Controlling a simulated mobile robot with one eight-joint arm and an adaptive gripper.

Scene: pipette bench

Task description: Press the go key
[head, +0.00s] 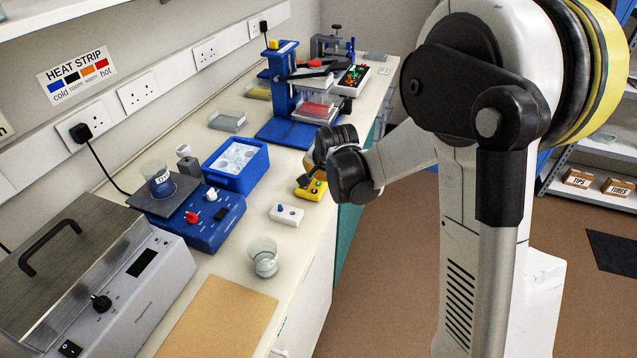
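A small yellow box (308,194) sits near the front edge of the bench, with a small red mark and a small green mark on its top. I cannot read any label there, so I cannot tell which key is the go key. My gripper (304,181) points down at the left part of this box from above. Its dark tip is at or just over the box top; I cannot tell whether it touches. The wrist hides much of the gripper, and whether its fingers are open or shut does not show.
A white box with a blue knob (286,215) and a glass beaker (263,257) stand nearer. Behind are a blue ice tray (236,165), a blue pipetting stand (283,100) and a white block with coloured pieces (351,79). A stirrer (190,222) stands left.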

